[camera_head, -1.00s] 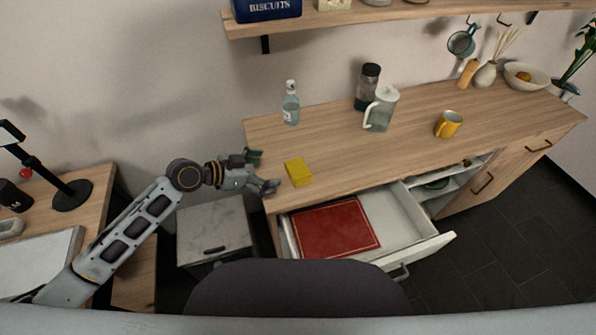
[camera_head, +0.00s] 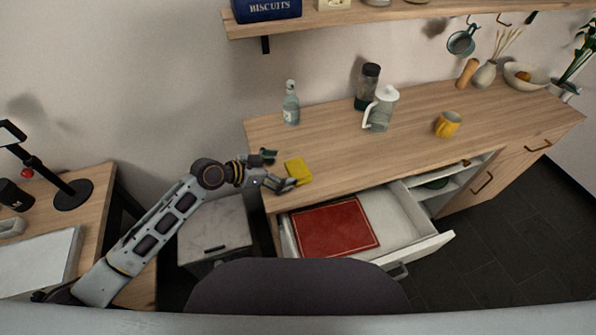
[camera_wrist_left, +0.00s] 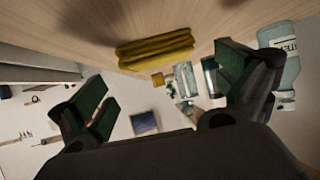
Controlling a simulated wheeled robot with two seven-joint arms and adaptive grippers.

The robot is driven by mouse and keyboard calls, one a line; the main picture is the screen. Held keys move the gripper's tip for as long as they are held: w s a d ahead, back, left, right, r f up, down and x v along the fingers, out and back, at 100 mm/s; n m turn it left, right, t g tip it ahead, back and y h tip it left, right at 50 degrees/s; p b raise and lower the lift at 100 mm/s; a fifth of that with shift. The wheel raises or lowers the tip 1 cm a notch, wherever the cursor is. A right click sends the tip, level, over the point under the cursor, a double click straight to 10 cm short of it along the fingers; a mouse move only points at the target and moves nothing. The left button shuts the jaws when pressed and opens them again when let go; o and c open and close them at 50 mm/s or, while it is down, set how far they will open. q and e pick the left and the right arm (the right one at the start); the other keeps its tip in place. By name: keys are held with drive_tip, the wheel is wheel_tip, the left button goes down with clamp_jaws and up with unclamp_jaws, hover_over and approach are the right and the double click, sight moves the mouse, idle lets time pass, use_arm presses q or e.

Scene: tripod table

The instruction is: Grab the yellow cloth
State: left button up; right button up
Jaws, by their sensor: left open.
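The yellow cloth (camera_head: 298,171) is a small folded block lying on the wooden counter near its left end. In the left wrist view the cloth (camera_wrist_left: 155,50) shows its folded layers, ahead of the fingers and between them across the picture. My left gripper (camera_head: 279,170) is open at the cloth's left side, one finger beyond it and one on the near side, overlapping the cloth's near corner in the picture. I cannot tell whether they touch. Its green-padded fingers are spread wide in the left wrist view (camera_wrist_left: 165,88), with nothing between the tips. My right gripper is not in view.
The counter (camera_head: 335,160) has a bottle (camera_head: 291,104), a dark jar (camera_head: 367,88), a jug (camera_head: 380,110) and a yellow mug (camera_head: 447,124) behind and right of the cloth. An open drawer (camera_head: 430,243) with a red book (camera_head: 333,228) juts out below. A shelf (camera_head: 390,16) hangs above.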

sight(296, 169)
use_arm(q)
drive_tip(key=shift+w+d+f, duration=0.2)
drive_tip(key=shift+d, duration=0.2)
drive_tip(key=shift+w+d+f, duration=0.1)
drive_tip(key=shift+d, duration=0.15)
drive_tip(key=shift+w+d+f+p, duration=0.3)
drive_tip(key=shift+d+p, duration=0.05)
drive_tip(key=shift+d, duration=0.2)
drive_tip(key=shift+w+d+f, duration=0.3)
drive_tip(key=shift+d+f, duration=0.05)
drive_tip(key=shift+d, duration=0.15)
drive_tip(key=shift+w+d+f, duration=0.1)
drive_tip(key=shift+d+f, duration=0.05)
drive_tip(key=shift+d, duration=0.15)
drive_tip(key=shift+f, duration=0.1)
drive_tip(key=c, duration=0.6)
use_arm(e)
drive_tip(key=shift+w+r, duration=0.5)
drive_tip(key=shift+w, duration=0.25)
